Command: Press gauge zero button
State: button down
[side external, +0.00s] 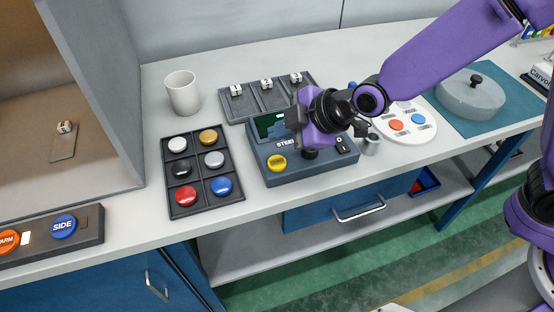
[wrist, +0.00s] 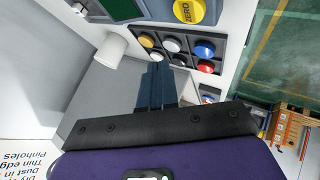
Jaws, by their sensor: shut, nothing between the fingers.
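The yellow zero button (side external: 277,163) is on the front left of the blue-grey gauge box (side external: 312,172). In the wrist view the button (wrist: 188,11) reads ZERO and sits at the top edge. My gripper (side external: 291,117) is above the gauge box, partly covering its green screen (side external: 268,124). It is behind and right of the button in the side view, apart from it. In the wrist view my gripper's fingers (wrist: 158,70) are together and empty, pointing toward the cup and the button tray.
A black tray (side external: 196,198) of coloured buttons is left of the gauge, with a white cup (side external: 183,93) behind it. A dark three-slot tray (side external: 244,107) stands behind the gauge. A white round panel (side external: 406,122) with buttons and a lidded pot (side external: 470,97) are at right.

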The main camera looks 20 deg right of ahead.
aim_at(281, 164)
jog(key=shift+f, duration=2.6)
jog(key=shift+f, duration=0.1)
jog(key=shift+f, duration=0.3)
jog(key=shift+f, duration=0.35)
dwell(0.6)
jog(key=shift+r, duration=0.1)
dwell(0.4)
jog(key=shift+r, duration=0.65)
jog(key=shift+r, duration=0.15)
jog(key=shift+r, duration=2.4)
